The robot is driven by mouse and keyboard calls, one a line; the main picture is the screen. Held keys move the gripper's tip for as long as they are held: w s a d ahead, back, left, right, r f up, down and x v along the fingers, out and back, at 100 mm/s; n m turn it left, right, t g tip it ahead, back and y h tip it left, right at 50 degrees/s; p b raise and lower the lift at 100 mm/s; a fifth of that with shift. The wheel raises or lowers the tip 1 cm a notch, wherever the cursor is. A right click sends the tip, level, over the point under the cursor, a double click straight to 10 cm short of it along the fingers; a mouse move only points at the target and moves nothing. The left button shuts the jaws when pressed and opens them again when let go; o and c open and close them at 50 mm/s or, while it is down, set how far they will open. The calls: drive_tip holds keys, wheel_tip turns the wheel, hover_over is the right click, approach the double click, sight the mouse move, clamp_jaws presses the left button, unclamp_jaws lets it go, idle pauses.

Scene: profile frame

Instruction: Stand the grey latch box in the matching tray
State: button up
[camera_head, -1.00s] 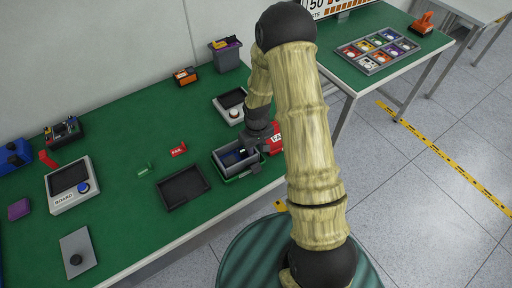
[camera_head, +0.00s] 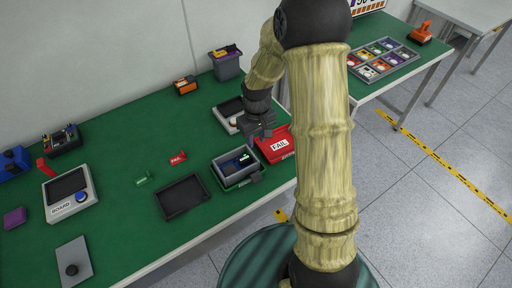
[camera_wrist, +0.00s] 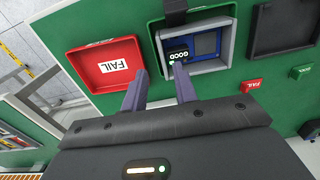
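The grey latch box (camera_head: 216,168) sits in a green tray (camera_head: 224,187) near the table's front edge. A dark latch tab (camera_wrist: 174,10) sticks out from one side. The box looks level, but I cannot tell whether it is fully seated. My gripper (camera_head: 262,137) is above and behind the box, near the red tray. In the wrist view its two fingers (camera_wrist: 160,70) are apart with nothing between them.
A red FAIL tray (camera_head: 266,155) is right of the box. An empty black tray (camera_head: 182,197) is left of it. A grey device (camera_head: 229,110) and a dark bin (camera_head: 227,66) stand behind. Small red (camera_head: 177,158) and green (camera_head: 143,178) tags lie to the left.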

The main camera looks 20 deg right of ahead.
drive_tip(key=shift+r, duration=1.05)
drive_tip(key=s+r+m+t, duration=0.1)
drive_tip(key=s+r, duration=0.2)
drive_tip(key=s, duration=0.4)
drive_tip(key=s+r+m+t, duration=0.1)
drive_tip(key=s+r+m, duration=0.1)
drive_tip(key=s+r, duration=0.2)
drive_tip(key=s, duration=0.3)
drive_tip(key=shift+s+r+t, duration=0.25)
drive_tip(key=shift+r+t, duration=0.05)
